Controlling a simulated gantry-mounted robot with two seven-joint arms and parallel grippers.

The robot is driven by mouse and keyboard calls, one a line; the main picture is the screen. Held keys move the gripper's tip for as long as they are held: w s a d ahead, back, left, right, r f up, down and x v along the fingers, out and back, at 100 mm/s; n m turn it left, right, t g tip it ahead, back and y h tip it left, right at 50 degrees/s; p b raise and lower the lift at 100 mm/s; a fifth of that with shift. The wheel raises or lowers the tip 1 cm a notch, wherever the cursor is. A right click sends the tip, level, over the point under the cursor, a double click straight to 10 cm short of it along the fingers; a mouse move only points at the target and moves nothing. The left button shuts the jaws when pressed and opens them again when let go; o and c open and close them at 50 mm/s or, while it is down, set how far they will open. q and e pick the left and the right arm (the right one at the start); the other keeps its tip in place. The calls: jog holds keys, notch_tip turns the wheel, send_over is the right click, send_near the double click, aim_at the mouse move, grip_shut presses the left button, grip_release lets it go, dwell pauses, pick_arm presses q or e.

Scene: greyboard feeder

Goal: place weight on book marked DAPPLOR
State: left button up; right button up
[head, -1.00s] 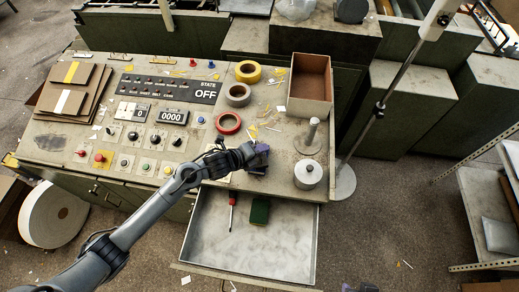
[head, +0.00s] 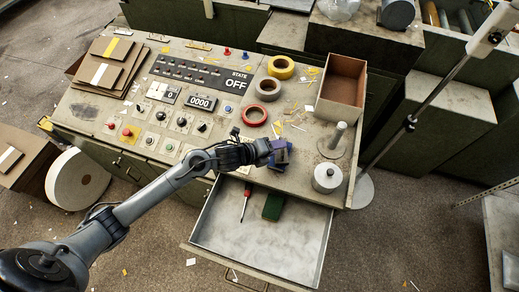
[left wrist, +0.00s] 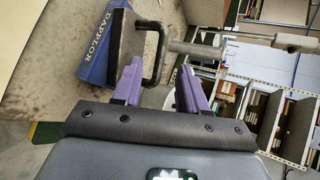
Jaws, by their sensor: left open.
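The blue book marked DAPPLOR (left wrist: 98,45) lies on the worn tabletop in the left wrist view, its lettered side facing me. A black weight (left wrist: 118,52) with a loop handle (left wrist: 158,42) sits against the book's upper face. My left gripper (left wrist: 160,88) is open, with its purple fingers on either side of the handle's end. In the head view the left gripper (head: 281,153) is above the right part of the bench, and a bit of the blue book (head: 284,164) shows beneath it. The weight is largely hidden there. My right gripper is out of view.
An open cardboard box (head: 341,87) and tape rolls (head: 281,67) are behind. The open drawer (head: 275,240) holds a screwdriver and a green block.

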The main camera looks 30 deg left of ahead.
pick_arm(q)
jog(key=v, duration=0.8)
jog(key=s+f+n+g+y, duration=0.2)
jog(key=s+f+n+g, duration=0.1)
jog(key=s+n, duration=0.8)
jog(key=s+f+n+g+y, duration=0.2)
jog(key=s+n+g+y, duration=0.1)
jog(key=s+n, duration=0.8)
jog(key=n+g, duration=0.1)
jog(key=n, duration=0.1)
jog(key=shift+f+n, duration=0.3)
jog(key=shift+f, duration=0.1)
jog(key=shift+a+r, duration=0.1)
